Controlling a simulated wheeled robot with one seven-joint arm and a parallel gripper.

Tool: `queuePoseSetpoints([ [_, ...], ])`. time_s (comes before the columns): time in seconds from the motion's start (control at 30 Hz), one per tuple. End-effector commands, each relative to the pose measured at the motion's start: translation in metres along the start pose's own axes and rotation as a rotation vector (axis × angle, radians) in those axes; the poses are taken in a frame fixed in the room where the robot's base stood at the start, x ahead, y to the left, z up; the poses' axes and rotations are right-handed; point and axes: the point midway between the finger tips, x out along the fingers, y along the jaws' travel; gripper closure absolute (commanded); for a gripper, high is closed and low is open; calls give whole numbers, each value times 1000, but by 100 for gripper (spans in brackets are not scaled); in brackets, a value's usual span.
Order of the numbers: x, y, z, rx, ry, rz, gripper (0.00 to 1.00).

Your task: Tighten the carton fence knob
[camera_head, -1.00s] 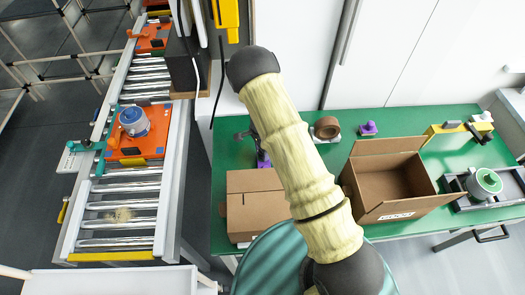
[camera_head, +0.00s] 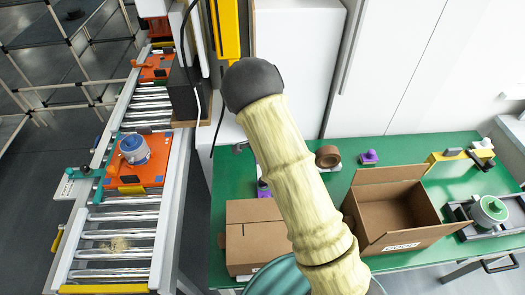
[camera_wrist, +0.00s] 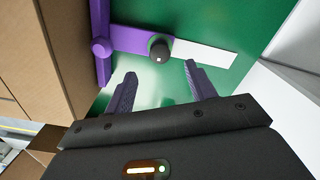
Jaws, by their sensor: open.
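In the wrist view a purple fence bar (camera_wrist: 131,37) runs over a white strip (camera_wrist: 205,50) on the green table. A dark round knob (camera_wrist: 159,49) with a small pale mark sits on the bar's right end. A purple round cap (camera_wrist: 101,47) sits further left, where the bar meets a purple upright. My gripper (camera_wrist: 160,69) is open, with its two purple fingers apart. The dark knob lies beyond the fingertips, between their lines, and nothing is between the fingers. In the head view a bit of the purple fence (camera_head: 263,189) shows beside my arm, which hides the gripper.
A closed carton (camera_head: 255,237) stands close left of the fence; its brown side (camera_wrist: 62,40) fills the wrist view's left. A roller conveyor (camera_head: 125,235) runs left.

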Motion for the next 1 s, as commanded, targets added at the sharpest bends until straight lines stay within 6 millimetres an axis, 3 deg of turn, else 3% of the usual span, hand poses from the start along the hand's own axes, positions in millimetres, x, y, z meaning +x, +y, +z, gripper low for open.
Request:
queuePoseSetpoints([
  [0.2, -45, -2, 1, -1, 0, -5, 45],
  [0.4, -75, -1, 0, 0, 0, -4, 45],
  [0.57, -83, -1, 0, 0, 0, -1, 45],
  [1.0, -83, -1, 0, 0, 0, -1, 45],
])
